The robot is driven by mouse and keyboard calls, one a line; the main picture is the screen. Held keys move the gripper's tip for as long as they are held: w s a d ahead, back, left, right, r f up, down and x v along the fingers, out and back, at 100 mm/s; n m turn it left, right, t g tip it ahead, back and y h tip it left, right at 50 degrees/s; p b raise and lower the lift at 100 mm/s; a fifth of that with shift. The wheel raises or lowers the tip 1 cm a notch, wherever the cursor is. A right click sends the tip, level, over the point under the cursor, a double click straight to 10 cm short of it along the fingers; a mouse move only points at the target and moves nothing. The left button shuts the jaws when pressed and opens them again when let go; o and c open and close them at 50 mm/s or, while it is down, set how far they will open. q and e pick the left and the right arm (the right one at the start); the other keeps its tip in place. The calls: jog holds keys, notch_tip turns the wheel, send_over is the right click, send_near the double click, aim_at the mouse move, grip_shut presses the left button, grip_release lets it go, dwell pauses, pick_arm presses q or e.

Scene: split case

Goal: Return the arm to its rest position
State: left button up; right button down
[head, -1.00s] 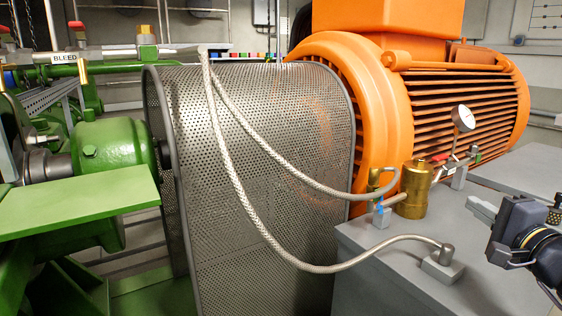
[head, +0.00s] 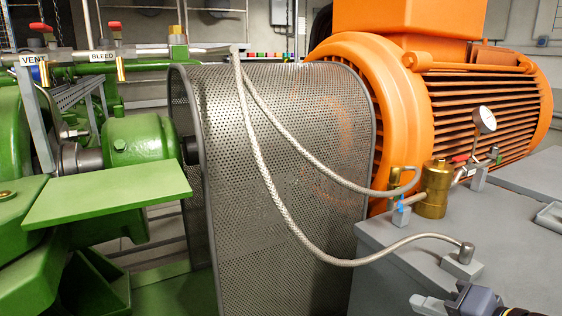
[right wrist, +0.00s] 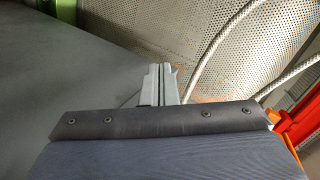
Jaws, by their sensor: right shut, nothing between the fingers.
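My right gripper (head: 428,303) shows at the bottom right edge of the head view, low beside the grey bench top. In the right wrist view its two pale fingers (right wrist: 160,85) are together with nothing between them. Most of my right arm is out of the head view. My left gripper is not in view.
The grey bench top (head: 400,258) carries a brass cylinder (head: 434,190), a hose end block (head: 462,264) and a gauge (head: 484,120). Two braided hoses (head: 290,222) hang before the perforated guard (head: 230,150). An orange motor (head: 480,100) stands behind; green machinery (head: 110,195) is left.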

jog(key=s+a+f+n+g+h+p, duration=0.1)
jog(key=s+f+n+g, duration=0.2)
jog(key=s+f, duration=0.3)
jog(key=s+a+f+n+g+h, duration=0.2)
jog(key=s+f+n+g, duration=0.1)
jog(key=s+f, duration=0.4)
notch_tip(320, 180, up, 30)
jog(key=p, duration=2.9)
jog(key=shift+w+d+f, duration=0.15)
jog(key=shift+f, duration=0.1)
